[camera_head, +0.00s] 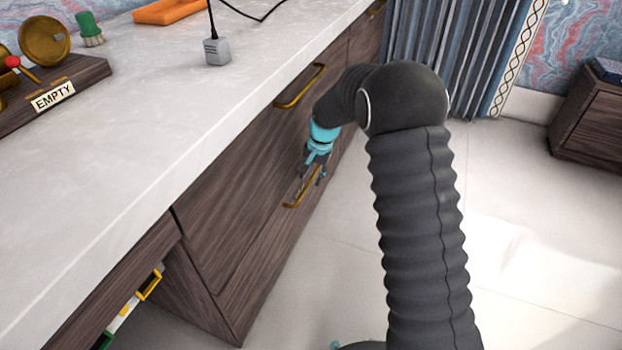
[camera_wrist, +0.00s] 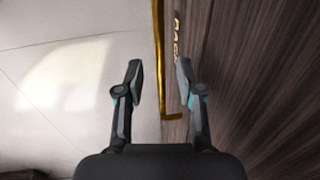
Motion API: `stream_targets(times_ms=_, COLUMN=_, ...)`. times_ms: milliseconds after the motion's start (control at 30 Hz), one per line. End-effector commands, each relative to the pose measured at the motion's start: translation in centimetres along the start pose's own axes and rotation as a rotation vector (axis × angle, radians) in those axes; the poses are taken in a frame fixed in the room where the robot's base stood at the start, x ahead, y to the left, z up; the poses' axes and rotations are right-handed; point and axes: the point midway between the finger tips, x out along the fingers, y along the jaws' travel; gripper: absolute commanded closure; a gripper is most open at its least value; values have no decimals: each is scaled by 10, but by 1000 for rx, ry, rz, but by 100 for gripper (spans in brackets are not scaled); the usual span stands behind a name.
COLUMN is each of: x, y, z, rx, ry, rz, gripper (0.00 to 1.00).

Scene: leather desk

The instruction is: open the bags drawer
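The bags drawer (camera_wrist: 215,60) is the dark wood front with gold lettering that reads as BAGS, partly at an angle, in the wrist view. Its brass bar handle (camera_wrist: 157,45) runs down the picture beside the lettering. In the head view the handle (camera_head: 290,205) is on the lower drawer front and partly hidden by my gripper (camera_head: 314,181). In the wrist view my gripper (camera_wrist: 159,80) is open, one finger on each side of the handle bar. I see a gap between each finger and the bar. The drawer looks flush with the cabinet.
Another brass handle (camera_head: 300,86) is on the upper drawer front. The pale countertop (camera_head: 150,110) overhangs the drawers and holds a grey microphone base (camera_head: 217,50). The tiled floor (camera_head: 310,280) in front of the drawers is clear. A dark cabinet (camera_head: 590,120) stands far right.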

Motion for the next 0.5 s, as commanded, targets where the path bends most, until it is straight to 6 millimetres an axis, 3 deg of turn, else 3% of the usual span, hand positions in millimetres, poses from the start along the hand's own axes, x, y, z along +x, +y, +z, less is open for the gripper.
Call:
stream_targets(times_ms=200, x=14, y=0, z=0, rx=-1, ry=0, rz=0, gripper=63)
stream_targets(times_ms=500, x=15, y=0, z=0, rx=-1, ry=1, rz=0, gripper=65)
